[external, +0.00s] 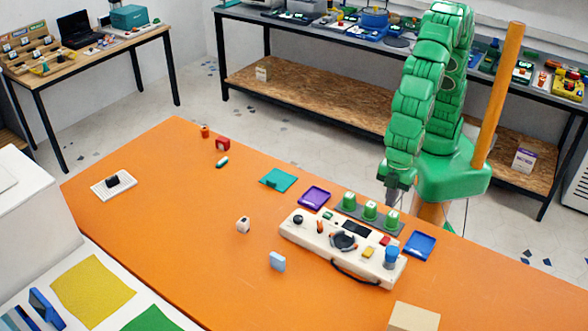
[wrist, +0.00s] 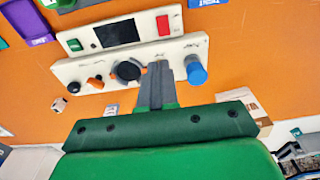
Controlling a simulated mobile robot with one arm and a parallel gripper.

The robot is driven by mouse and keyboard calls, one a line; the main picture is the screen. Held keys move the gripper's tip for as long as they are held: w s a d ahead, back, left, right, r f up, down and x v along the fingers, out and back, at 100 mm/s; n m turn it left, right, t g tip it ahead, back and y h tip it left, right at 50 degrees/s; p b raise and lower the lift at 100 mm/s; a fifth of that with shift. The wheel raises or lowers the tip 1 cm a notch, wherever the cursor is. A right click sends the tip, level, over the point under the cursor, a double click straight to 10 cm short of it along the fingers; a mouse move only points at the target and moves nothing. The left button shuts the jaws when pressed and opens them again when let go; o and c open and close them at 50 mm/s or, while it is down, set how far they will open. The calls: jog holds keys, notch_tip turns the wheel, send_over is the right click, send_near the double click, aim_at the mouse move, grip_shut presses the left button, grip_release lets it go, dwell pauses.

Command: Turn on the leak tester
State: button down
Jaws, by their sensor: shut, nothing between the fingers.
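The leak tester appears to be the white panelled device (external: 312,247) on the orange table; it also shows in the wrist view (wrist: 144,27). It carries a dark screen (wrist: 114,34), a red switch (wrist: 163,25), a green part (wrist: 74,45), a large dark dial (wrist: 127,71), an orange lever (wrist: 95,82) and a blue knob (wrist: 196,72). My gripper (external: 391,198) is shut and empty, above and behind the device in the external view. In the wrist view its fingers (wrist: 159,70) overlap the panel between dial and blue knob. Whether the switch is on is unclear.

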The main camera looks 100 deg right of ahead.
aim_at(380, 241)
jog(key=shift+s+d+r+t+y, duration=0.15)
jog(key=shift+s+d+t+y, duration=0.15)
jog(key=shift+d+t+y, duration=0.15)
jog(key=shift+w+a+f, duration=0.25)
jog(key=shift+w+f, duration=0.05)
jog(key=shift+f, duration=2)
jog(key=shift+w+a+f, duration=0.25)
jog(key=shift+a+f, duration=0.05)
jog(key=shift+f, duration=2.05)
jog(key=shift+w+a+f, duration=0.25)
jog(key=shift+w+f, duration=0.05)
jog(key=shift+f, duration=2)
